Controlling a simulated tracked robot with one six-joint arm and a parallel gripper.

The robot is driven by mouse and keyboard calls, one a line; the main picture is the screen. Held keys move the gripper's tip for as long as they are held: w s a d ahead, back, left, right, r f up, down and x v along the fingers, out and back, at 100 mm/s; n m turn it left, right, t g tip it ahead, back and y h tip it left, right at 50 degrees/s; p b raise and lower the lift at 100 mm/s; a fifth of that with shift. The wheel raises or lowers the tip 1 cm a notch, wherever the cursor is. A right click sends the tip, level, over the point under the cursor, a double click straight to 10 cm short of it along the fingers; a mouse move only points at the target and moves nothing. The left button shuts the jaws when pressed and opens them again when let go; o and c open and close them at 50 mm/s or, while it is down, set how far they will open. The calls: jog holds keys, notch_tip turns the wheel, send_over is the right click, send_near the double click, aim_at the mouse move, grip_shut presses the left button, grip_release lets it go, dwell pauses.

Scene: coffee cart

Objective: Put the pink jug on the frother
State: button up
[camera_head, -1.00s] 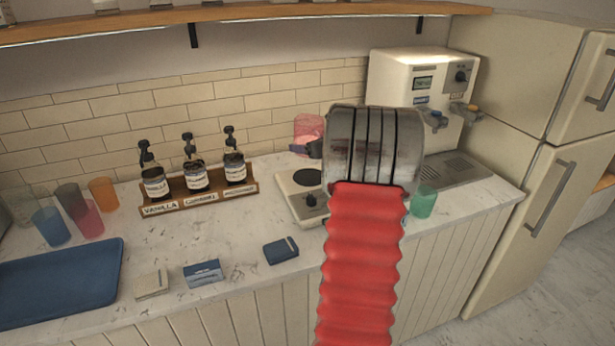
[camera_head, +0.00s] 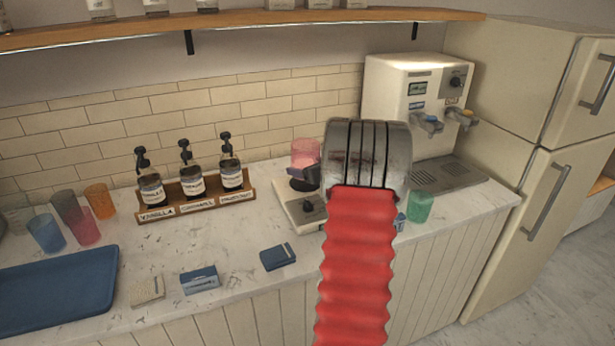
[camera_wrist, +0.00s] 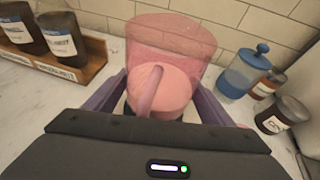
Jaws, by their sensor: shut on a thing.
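The pink jug (camera_head: 305,152) is see-through and upright, over the back of the frother (camera_head: 290,208). In the wrist view the jug (camera_wrist: 172,60) fills the upper middle, its handle toward me. My gripper (camera_head: 298,178) is shut on the jug, with purple fingers on both sides of it in the wrist view (camera_wrist: 158,100). The frother is a low white unit with a front knob and a dark round plate, now partly covered by the fingers and my arm. The jug looks close above the plate; I cannot tell whether it touches.
A syrup rack (camera_head: 185,208) with bottles stands left of the frother. A white drinks machine (camera_head: 390,90) is at the back right, with a green cup (camera_head: 420,207) in front. Small boxes and a blue tray (camera_head: 60,290) lie left. Jars (camera_wrist: 285,115) stand right in the wrist view.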

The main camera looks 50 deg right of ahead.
jog(key=shift+f, duration=1.75)
jog(key=o, duration=1.6)
jog(key=shift+f, duration=0.15)
jog(key=shift+s, duration=0.15)
jog(key=v, duration=1.2)
